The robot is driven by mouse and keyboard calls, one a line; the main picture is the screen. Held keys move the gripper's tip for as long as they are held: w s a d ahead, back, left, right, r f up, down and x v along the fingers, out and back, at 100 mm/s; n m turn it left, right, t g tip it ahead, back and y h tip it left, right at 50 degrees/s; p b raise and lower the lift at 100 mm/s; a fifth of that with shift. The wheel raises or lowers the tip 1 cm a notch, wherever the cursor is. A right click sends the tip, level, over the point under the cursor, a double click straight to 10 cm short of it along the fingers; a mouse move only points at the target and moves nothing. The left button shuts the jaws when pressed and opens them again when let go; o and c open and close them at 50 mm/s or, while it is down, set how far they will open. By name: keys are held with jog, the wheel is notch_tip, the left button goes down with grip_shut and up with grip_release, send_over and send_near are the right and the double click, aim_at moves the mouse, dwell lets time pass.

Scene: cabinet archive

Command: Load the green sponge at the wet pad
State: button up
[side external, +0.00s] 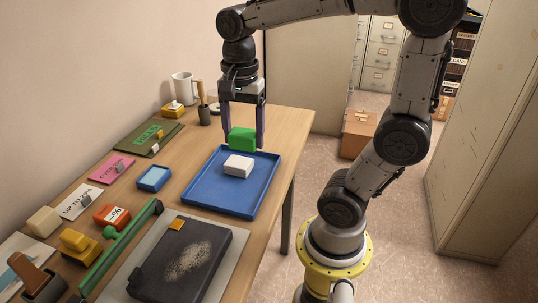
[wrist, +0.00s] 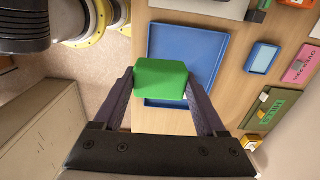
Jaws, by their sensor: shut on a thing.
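My gripper (side external: 243,137) is shut on the green sponge (side external: 242,140) and holds it above the far end of the blue tray. In the wrist view the green sponge (wrist: 161,79) sits between the two fingers, with the blue tray behind it. A small blue-framed pad (side external: 153,178) with a light blue face lies on the desk left of the tray; it may be the wet pad. It also shows in the wrist view (wrist: 262,57). A white block (side external: 238,166) lies in the tray; the sponge and gripper seem to hide it in the wrist view.
The blue tray (side external: 216,208) has a low rim. A dark board (side external: 150,277) with a pale smudge lies at the front. Left are a green bar (side external: 122,246), red box (side external: 111,216), stamps and cards. A mug (side external: 184,88) stands at the back.

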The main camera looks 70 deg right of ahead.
jog(key=w+d+r, duration=0.1)
jog(key=w+r, duration=0.1)
jog(key=w, duration=0.8)
send_over(154, 176)
jog(key=shift+n, duration=0.3)
notch_tip(154, 176, down, 12)
jog(key=shift+f, duration=2.75)
jog(key=shift+f, duration=0.65)
notch_tip(154, 176, up, 7)
